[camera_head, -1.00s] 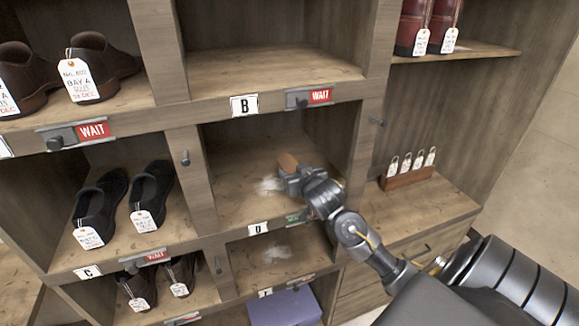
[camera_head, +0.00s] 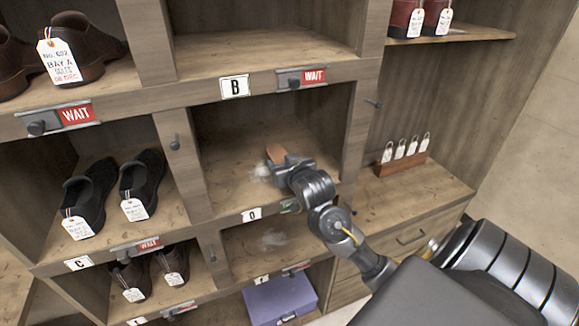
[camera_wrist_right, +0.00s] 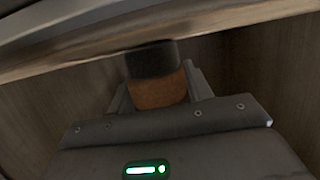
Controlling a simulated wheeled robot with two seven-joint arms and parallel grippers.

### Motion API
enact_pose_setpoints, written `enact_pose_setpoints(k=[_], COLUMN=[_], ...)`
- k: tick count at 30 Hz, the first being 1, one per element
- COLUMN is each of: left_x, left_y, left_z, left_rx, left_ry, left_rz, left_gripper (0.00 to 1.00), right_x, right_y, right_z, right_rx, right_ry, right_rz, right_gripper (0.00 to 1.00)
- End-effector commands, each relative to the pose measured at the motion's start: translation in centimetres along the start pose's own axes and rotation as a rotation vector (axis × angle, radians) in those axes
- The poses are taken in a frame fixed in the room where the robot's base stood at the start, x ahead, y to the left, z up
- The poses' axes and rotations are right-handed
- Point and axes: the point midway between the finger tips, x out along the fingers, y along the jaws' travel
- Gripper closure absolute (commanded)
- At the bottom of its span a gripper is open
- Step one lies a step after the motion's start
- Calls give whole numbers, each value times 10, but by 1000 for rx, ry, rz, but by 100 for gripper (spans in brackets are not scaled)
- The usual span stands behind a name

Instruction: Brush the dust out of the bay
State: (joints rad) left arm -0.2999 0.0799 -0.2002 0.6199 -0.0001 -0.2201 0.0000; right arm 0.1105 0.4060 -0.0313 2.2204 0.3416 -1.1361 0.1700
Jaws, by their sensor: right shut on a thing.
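My right gripper (camera_head: 280,166) reaches into the middle bay (camera_head: 225,200), the one above the D-like label, and is shut on a brush with a brown wooden part (camera_head: 275,153). In the right wrist view the brush (camera_wrist_right: 157,92) shows a brown part and a dark band between the fingers. A pale dust patch (camera_head: 262,169) lies on the bay floor just left of the gripper. Another dust patch (camera_head: 273,238) lies in the bay below. The brush's bristles are hidden in the head view. My left gripper is not in view.
Bay walls stand close on both sides of my right arm. Black shoes (camera_head: 88,195) stand in the bay to the left. A purple box (camera_head: 281,299) sits at the bottom. A wooden rack of tags (camera_head: 403,166) stands on the right counter. Bay B (camera_head: 260,55) above is empty.

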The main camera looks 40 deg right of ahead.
Motion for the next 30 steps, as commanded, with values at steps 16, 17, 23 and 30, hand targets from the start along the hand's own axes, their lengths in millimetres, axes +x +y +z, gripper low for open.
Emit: enact_pose_setpoints(k=[16, 17, 23, 30], left_x=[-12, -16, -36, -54], left_y=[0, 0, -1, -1], left_z=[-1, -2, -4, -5], left_rx=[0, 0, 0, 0], left_ry=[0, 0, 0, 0], left_rz=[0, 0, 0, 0], left_gripper=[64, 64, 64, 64], right_x=[0, 0, 0, 1], right_y=[-21, -23, -35, -53], right_z=[-2, -3, -3, 0], right_rx=[1, 1, 1, 2], right_ry=[-3, -3, -3, -3], right_rz=[0, 0, 0, 1], right_gripper=[75, 75, 75, 75])
